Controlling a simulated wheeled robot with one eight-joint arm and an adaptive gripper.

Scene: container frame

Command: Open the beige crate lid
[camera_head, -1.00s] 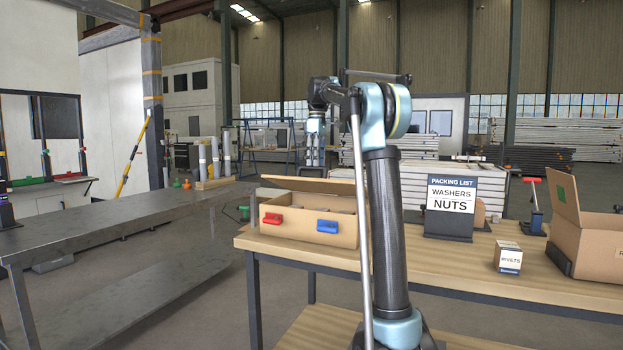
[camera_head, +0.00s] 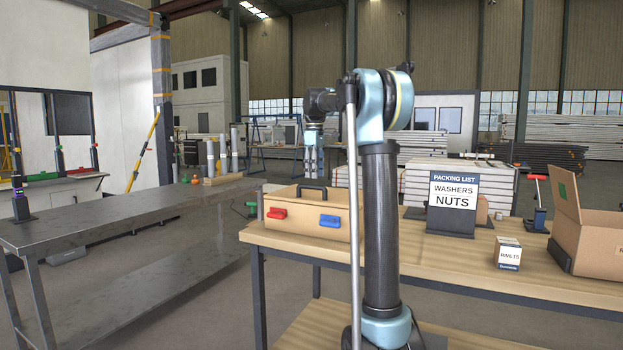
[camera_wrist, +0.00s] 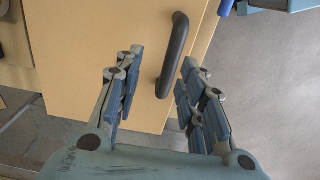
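The beige crate (camera_head: 302,223) stands at the left end of the wooden table, with a red latch (camera_head: 276,213) and a blue latch (camera_head: 329,221) on its front. A black handle (camera_head: 312,190) shows at its top, and the lid seems to lie low. In the wrist view the beige lid (camera_wrist: 85,60) carries the black handle (camera_wrist: 173,55) near its edge. My gripper (camera_wrist: 162,60) is open and empty, its fingers apart on either side of the handle. I see no contact; depth is hard to tell. My arm hides the crate's right end.
A packing list sign (camera_head: 453,205), a small rivets box (camera_head: 508,253) and an open cardboard box (camera_head: 597,243) stand further right on the wooden table (camera_head: 450,265). A grey metal table (camera_head: 120,220) stands at the left, its top mostly clear.

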